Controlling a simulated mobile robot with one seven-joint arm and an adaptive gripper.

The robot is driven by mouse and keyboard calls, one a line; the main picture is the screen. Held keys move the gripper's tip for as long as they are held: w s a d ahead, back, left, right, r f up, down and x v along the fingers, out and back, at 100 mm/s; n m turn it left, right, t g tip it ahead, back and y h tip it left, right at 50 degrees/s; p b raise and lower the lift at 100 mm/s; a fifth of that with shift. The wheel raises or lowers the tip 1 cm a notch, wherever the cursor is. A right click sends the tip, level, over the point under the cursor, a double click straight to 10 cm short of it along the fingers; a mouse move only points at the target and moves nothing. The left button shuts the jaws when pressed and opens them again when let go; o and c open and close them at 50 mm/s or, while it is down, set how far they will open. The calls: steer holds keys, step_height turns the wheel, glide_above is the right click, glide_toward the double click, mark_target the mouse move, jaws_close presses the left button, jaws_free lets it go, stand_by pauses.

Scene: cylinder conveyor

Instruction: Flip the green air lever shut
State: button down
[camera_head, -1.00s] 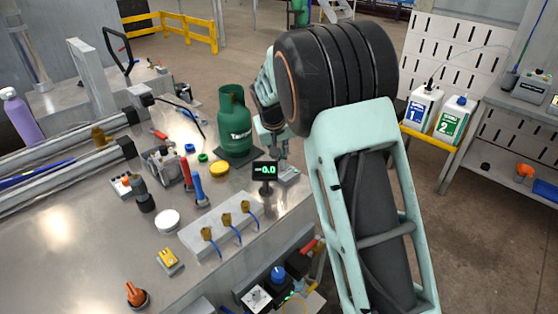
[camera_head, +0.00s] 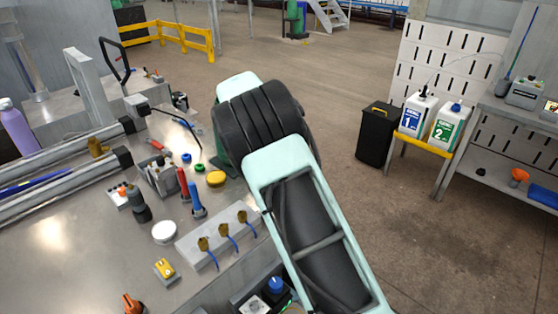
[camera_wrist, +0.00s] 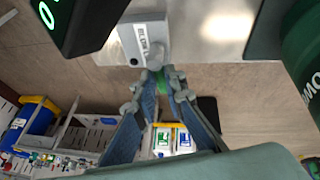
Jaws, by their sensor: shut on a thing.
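The green lever (camera_wrist: 162,84) shows as a small green patch between my fingertips in the wrist view, just below a grey block (camera_wrist: 130,45) with a dark label. My gripper (camera_wrist: 158,77) is shut on it, its two fingers converging there. The fingers hide most of the lever, so its angle cannot be told. In the head view my arm hides the gripper, the lever and the grey block.
A dark display (camera_wrist: 85,18) with green digits is close at the upper left in the wrist view. A green gas cylinder (camera_wrist: 304,60) is at the right. In the head view, a block with several brass fittings (camera_head: 203,243) stands near the bench edge.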

steer(key=shift+d+m, duration=0.1)
steer(key=shift+m, duration=0.5)
steer(key=shift+m+g, duration=0.3)
steer(key=c, duration=2)
jaws_free()
steer(key=shift+r, duration=0.1)
steer(key=v, duration=1.1)
steer(key=shift+s+a+r, duration=0.15)
steer(key=shift+a+r, duration=0.1)
steer(key=shift+a, duration=0.1)
